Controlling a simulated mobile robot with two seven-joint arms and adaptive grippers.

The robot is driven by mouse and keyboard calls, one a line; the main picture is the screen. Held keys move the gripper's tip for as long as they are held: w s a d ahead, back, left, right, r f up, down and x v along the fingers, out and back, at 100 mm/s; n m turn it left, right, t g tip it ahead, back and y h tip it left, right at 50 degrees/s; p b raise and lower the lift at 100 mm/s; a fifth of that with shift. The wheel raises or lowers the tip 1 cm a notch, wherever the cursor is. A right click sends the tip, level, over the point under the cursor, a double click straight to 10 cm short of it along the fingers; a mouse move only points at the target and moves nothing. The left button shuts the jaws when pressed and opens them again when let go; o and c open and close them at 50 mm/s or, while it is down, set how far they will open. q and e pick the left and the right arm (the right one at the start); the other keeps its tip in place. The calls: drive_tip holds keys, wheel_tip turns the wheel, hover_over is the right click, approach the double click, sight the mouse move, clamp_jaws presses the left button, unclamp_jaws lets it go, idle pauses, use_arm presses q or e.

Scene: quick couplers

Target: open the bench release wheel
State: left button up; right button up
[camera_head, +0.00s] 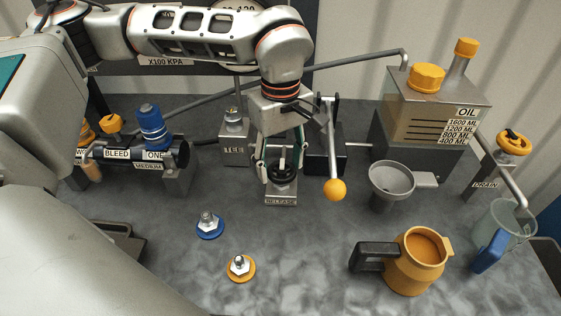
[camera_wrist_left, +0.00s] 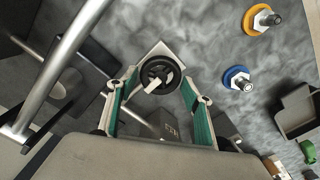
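The release wheel (camera_head: 283,172) is a small black handwheel on a grey block labelled RELEASE (camera_head: 281,201), in the middle of the bench. In the left wrist view the wheel (camera_wrist_left: 157,75) shows its dark rim and a pale crossbar over its hub. My left gripper (camera_head: 280,165) points down over the wheel, its green-padded fingers apart, one on each side. In the left wrist view the left gripper (camera_wrist_left: 160,84) is open, with visible gaps between its fingers and the rim. My right gripper is in neither view.
A lever with an orange ball (camera_head: 335,189) stands close right of the left gripper. A grey funnel (camera_head: 391,180) and an orange jug (camera_head: 416,262) are farther right. A blue coupler (camera_head: 209,226) and an orange coupler (camera_head: 240,268) stand in front. The manifold (camera_head: 130,153) is left.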

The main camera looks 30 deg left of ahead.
use_arm(q)
drive_tip(key=c, duration=0.5)
